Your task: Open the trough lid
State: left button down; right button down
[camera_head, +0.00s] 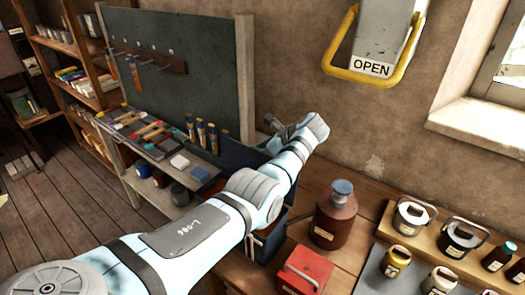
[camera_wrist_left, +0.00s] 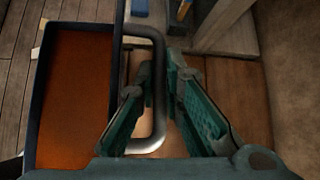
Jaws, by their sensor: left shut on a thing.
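In the head view, a dark blue trough (camera_head: 268,240) stands on the wooden bench, partly hidden behind my left arm. A dark blue panel (camera_head: 240,156), which looks like its lid, stands raised behind the arm. My left gripper (camera_head: 277,124) is at the far end of the arm beside this panel, small and partly hidden. In the left wrist view, my left gripper (camera_wrist_left: 160,100) is shut on a grey metal loop handle (camera_wrist_left: 158,65), whose bar runs between the fingers. Left of it is a dark-rimmed, rust-brown surface (camera_wrist_left: 75,100); I cannot tell whether this is lid or trough interior.
A brown bottle (camera_head: 335,220) and a red box (camera_head: 305,268) stand right of the trough. Several pots, such as a white one (camera_head: 411,218), stand farther right. A tool board (camera_head: 185,60) rises behind. A yellow-framed OPEN sign (camera_head: 372,68) hangs on the wall.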

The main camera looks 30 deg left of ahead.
pick_arm(q)
jog(key=shift+d+f, duration=0.2)
jog(key=shift+f, duration=0.15)
jog(key=c, duration=2)
grip_release()
jog(key=shift+w, duration=0.1)
jog(key=shift+o, duration=0.2)
jog(key=shift+w+f, duration=0.15)
jog(key=shift+f, duration=0.05)
jog(key=v, duration=1.1)
jog(key=shift+w+r, duration=0.2)
jog(key=shift+r, duration=0.1)
jog(key=shift+d, duration=0.25)
